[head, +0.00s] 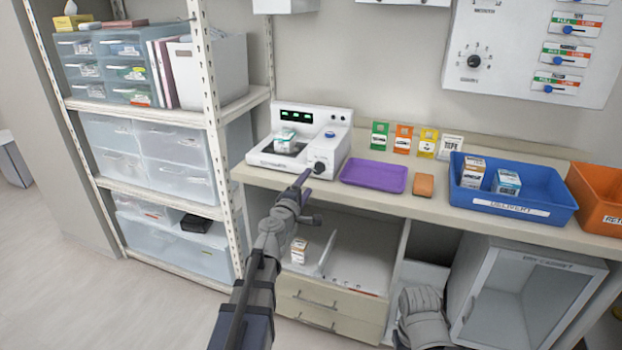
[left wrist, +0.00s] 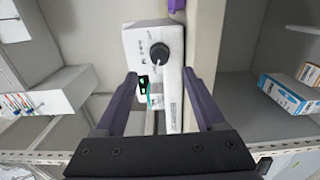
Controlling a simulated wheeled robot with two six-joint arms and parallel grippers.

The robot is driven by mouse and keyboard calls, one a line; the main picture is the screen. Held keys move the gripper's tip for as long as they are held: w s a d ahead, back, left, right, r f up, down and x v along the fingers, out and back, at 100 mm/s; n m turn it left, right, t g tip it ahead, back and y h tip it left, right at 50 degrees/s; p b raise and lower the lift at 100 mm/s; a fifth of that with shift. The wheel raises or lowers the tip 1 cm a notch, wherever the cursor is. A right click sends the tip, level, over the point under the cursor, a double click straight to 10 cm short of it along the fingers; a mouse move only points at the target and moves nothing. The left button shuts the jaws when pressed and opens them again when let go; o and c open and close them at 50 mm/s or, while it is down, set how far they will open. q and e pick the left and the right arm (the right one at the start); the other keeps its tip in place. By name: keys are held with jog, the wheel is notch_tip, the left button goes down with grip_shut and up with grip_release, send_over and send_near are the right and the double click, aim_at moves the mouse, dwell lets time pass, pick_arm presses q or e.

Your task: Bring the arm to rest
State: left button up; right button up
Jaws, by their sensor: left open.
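My left arm (head: 262,262) reaches up from the bottom of the head view. My left gripper (head: 306,182) is at the counter's front edge, just in front of the knob of a white device (head: 332,152). In the left wrist view the left gripper (left wrist: 162,80) is open, its two purple fingers apart, with the device (left wrist: 155,50) and its dark knob seen between and beyond them. Nothing is held between the fingers. I cannot tell the exact gap to the device. A grey part of my other arm (head: 424,318) shows at the bottom; its gripper is not visible.
A purple tray (head: 374,176), an orange block (head: 424,185), a blue bin (head: 520,206) and an orange bin (head: 600,196) stand on the counter. Shelving (head: 165,115) is at left; drawers (head: 325,310) and a glass-fronted cabinet (head: 520,300) are below.

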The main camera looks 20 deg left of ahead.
pick_arm(q)
jog(key=shift+s, duration=0.55)
